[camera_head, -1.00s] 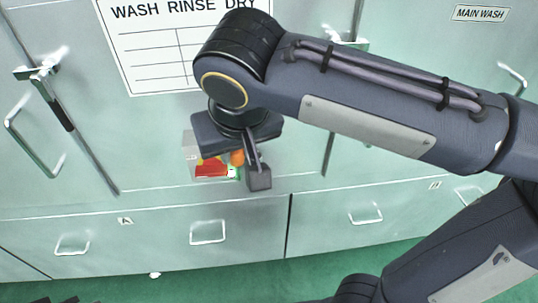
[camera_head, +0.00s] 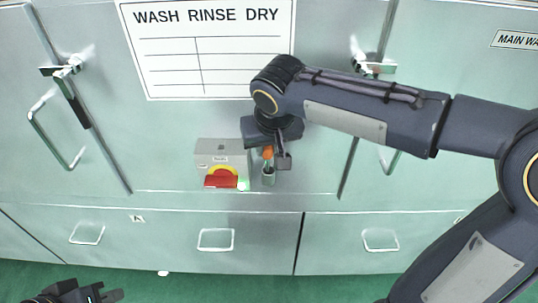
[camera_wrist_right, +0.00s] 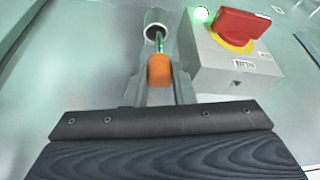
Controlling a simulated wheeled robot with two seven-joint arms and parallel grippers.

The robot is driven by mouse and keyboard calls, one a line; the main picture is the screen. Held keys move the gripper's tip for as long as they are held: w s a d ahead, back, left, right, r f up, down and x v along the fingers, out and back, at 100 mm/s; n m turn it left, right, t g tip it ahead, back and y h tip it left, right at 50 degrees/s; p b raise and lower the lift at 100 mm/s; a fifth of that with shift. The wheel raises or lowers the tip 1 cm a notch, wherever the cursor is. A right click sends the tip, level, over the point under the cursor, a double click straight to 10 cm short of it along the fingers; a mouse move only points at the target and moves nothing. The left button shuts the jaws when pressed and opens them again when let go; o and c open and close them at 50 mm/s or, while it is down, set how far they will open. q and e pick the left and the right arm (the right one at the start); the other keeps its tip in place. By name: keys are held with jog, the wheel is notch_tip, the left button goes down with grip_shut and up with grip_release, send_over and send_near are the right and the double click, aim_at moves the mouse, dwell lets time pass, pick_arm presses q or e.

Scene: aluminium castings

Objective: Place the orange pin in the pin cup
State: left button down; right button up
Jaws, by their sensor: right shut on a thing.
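The orange pin (camera_head: 267,153) is held between the fingers of my right gripper (camera_head: 275,161), in front of the cabinet. In the right wrist view, the orange head of the pin (camera_wrist_right: 159,70) sits between the fingers, and its thin shank points toward the pin cup (camera_wrist_right: 156,24). The cup is a small grey cylinder, also in the head view (camera_head: 268,178), just below the pin. The shank's tip overlaps the cup's mouth; I cannot tell how far it is inside. My left gripper (camera_head: 112,296) is at the bottom left, partly cut off, away from the cup.
A grey switch box (camera_head: 222,150) with a red handle (camera_head: 221,181) on yellow and a green light stands just left of the cup. Cabinet doors carry protruding latches (camera_head: 70,68) and handles. A sign (camera_head: 210,45) is above. Green floor lies below.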

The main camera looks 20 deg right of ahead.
aim_at(269, 158)
jog(key=shift+w+d+f, duration=0.15)
jog(key=shift+w+f, duration=0.05)
jog(key=shift+f, duration=0.15)
jog(key=shift+s+x, duration=0.25)
jog(key=shift+x, duration=1)
jog(key=shift+f, duration=0.55)
jog(key=shift+f, duration=0.1)
jog(key=shift+f+b, duration=0.15)
jog(key=shift+b, duration=0.2)
jog(key=o, duration=1)
